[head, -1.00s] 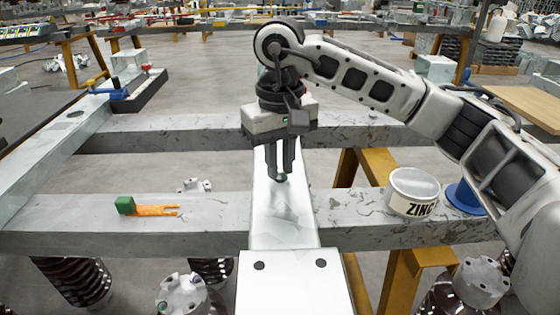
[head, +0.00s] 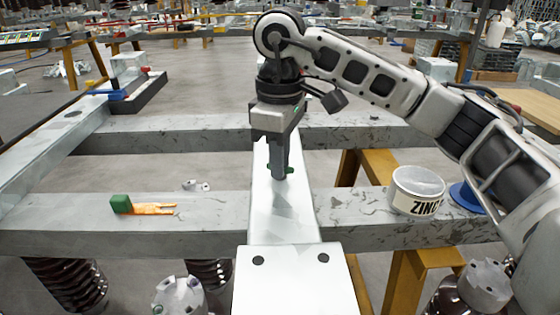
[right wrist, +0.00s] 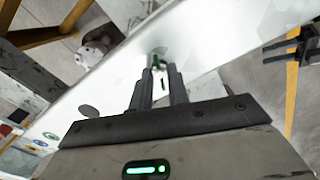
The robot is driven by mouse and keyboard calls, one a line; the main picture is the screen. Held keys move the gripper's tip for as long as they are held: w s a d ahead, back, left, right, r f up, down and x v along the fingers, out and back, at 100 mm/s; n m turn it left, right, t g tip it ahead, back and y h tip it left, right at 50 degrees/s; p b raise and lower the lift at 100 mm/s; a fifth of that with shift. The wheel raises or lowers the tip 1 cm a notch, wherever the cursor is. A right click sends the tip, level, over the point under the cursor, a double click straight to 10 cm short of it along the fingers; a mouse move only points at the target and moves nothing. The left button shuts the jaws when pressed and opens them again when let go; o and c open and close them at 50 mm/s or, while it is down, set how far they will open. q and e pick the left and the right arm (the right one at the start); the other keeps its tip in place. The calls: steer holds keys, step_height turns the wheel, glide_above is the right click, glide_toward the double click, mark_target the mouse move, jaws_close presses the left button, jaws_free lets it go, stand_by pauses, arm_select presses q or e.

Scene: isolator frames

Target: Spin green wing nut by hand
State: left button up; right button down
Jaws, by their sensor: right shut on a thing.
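The green wing nut (head: 289,169) sits on the pale steel beam (head: 285,215) that runs away from me in the middle of the head view. My right gripper (head: 279,175) points straight down over it, shut on the wing nut, its fingers hiding most of it. In the right wrist view the wing nut (right wrist: 158,62) shows as a small green piece between the fingertips (right wrist: 159,72), close to the beam's surface. My left gripper is not in view.
A white pot marked ZINC (head: 417,190) stands on the right of the near cross beam (head: 345,215), beside a blue round thing (head: 467,197). A green-handled orange brush (head: 140,206) lies on its left. Brown ribbed insulators (head: 68,283) stand below.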

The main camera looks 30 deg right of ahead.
steer(key=shift+f, duration=0.1)
stand_by(0.5)
steer(key=c, duration=1.3)
jaws_free()
